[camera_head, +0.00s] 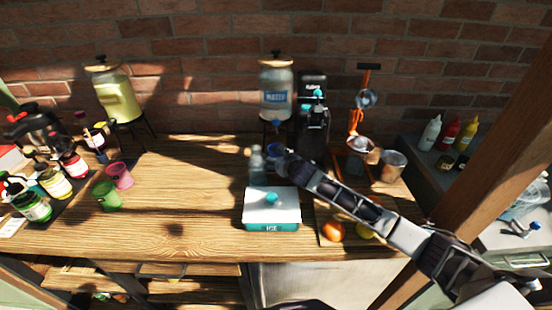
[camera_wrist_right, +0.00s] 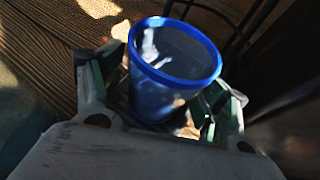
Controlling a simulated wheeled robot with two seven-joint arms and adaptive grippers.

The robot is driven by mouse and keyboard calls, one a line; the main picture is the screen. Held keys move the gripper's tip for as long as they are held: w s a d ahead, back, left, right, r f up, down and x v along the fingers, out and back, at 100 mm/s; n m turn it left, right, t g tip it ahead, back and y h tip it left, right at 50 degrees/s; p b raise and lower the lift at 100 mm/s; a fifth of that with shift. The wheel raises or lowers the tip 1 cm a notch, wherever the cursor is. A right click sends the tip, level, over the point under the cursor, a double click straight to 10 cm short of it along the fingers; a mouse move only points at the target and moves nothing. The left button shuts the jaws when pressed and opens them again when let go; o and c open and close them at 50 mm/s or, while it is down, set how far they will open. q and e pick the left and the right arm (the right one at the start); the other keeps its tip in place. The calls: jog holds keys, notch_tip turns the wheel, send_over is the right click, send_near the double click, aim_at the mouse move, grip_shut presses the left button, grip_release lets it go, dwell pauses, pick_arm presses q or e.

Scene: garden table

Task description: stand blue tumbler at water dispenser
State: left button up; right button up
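The blue tumbler (camera_wrist_right: 160,98) is between the two fingers of my right gripper (camera_wrist_right: 160,90) in the right wrist view. The fingers lie close against both its sides, and its open rim faces the camera. In the head view my right gripper (camera_head: 280,156) is small and dark, just below the water dispenser (camera_head: 276,97), a clear jar with a blue WATER label and blue tap on a dark stand. A bit of the tumbler (camera_head: 272,149) shows there, mostly hidden by the gripper. Whether it touches the table is unclear. My left gripper is not in view.
A clear bottle (camera_head: 257,166) stands close left of my right gripper. The ice box (camera_head: 272,218) is in front, and a dark machine (camera_head: 313,118) is behind right. A yellow drink dispenser (camera_head: 118,98) and pink and green cups (camera_head: 107,195) are left. The table's middle left is clear.

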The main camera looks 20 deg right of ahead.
jog(key=shift+r, duration=0.15)
jog(key=shift+s, duration=0.15)
jog(key=shift+v, duration=5.9)
